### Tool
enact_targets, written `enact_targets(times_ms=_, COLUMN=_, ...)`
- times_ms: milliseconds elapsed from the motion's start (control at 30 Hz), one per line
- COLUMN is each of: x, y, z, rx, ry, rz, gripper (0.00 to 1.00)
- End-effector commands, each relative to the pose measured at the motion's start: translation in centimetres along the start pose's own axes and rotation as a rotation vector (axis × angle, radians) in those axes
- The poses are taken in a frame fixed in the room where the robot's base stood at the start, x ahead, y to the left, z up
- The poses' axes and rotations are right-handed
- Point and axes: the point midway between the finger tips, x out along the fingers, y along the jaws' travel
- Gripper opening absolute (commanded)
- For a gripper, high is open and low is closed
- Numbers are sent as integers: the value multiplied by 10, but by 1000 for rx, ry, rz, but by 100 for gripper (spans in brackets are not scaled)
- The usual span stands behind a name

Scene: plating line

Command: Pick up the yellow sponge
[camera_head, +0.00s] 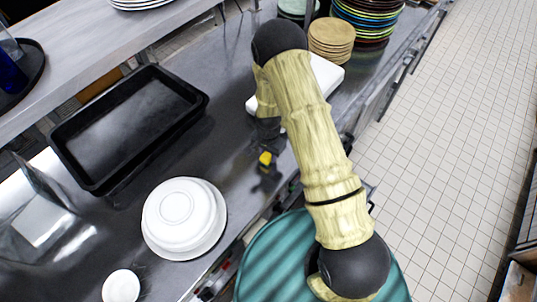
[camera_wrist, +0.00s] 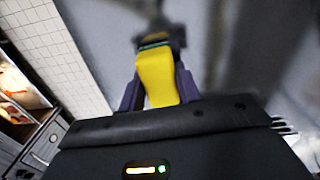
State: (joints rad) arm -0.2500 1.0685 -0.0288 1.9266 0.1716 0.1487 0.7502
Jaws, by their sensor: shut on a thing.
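The yellow sponge (camera_wrist: 156,76) is between the two dark fingers of my gripper (camera_wrist: 157,88) in the wrist view, with a darker greenish strip at its far end. My gripper is shut on it. In the head view a small yellow part of the sponge (camera_head: 265,158) shows just below my arm's wrist, over the dark metal counter (camera_head: 225,130). My arm hides much of the gripper there. I cannot tell whether the sponge still touches the counter.
A black tray (camera_head: 203,98) lies left on the counter. White stacked dishes (camera_head: 180,208) and a small white dish (camera_head: 121,286) are nearer. A white board (camera_head: 328,74), brown plates (camera_head: 331,36) and coloured plates (camera_head: 367,20) stand behind my arm. Tiled floor is right.

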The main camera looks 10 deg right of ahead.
Motion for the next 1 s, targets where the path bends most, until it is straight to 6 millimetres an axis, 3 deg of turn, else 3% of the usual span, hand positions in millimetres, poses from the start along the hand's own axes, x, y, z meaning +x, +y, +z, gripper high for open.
enact_targets(times_ms=167, x=-16, y=-1, z=0, rx=-1, ry=2, rz=-3, gripper=12)
enact_targets(times_ms=600, x=-82, y=-1, z=0, rx=-1, ry=3, rz=-3, gripper=12)
enact_targets(times_ms=1000, x=-96, y=0, z=0, rx=0, ry=0, rz=1, gripper=12)
